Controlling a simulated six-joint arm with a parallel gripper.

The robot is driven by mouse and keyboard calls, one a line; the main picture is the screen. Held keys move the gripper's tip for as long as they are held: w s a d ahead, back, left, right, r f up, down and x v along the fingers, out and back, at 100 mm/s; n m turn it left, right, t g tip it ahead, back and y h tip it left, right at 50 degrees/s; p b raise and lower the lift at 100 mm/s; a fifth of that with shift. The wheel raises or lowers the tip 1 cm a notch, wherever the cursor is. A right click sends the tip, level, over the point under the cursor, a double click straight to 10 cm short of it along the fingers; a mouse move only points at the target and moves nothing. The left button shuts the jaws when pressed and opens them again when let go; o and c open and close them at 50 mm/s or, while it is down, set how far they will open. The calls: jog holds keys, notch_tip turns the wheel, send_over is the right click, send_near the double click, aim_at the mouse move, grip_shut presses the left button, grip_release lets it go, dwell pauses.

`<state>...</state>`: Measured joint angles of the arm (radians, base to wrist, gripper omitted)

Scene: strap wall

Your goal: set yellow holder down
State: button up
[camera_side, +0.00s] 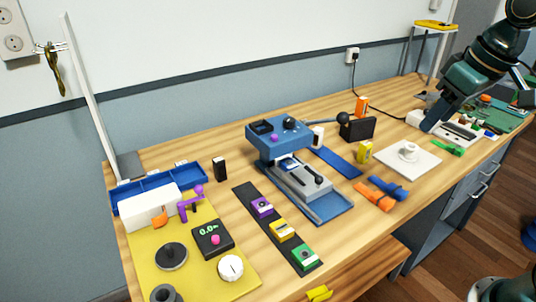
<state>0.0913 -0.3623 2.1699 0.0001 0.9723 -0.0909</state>
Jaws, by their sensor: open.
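A yellow holder (282,231) with a pale top sits in the middle of a black strip (243,197), between a purple holder (262,207) and a green holder (304,256). My gripper (436,118) is at the upper right, low over the table beside a white block. It is open, and I see nothing held in it. It is well apart from the yellow holder. Its fingertips are small and partly hidden by my arm.
A blue press (280,140) stands behind the strip. A yellow mat (205,270) with a black scale and knobs lies at the left. Bare wood shows right of the strip.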

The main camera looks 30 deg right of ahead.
jog(key=s+a+f, duration=0.1)
jog(key=s+f, duration=0.1)
jog(key=s, duration=0.3)
jog(key=s+a+f+t, duration=0.1)
jog(key=s, duration=0.4)
jog(key=shift+a+f, duration=0.25)
jog(key=shift+f, duration=0.1)
dwell(0.7)
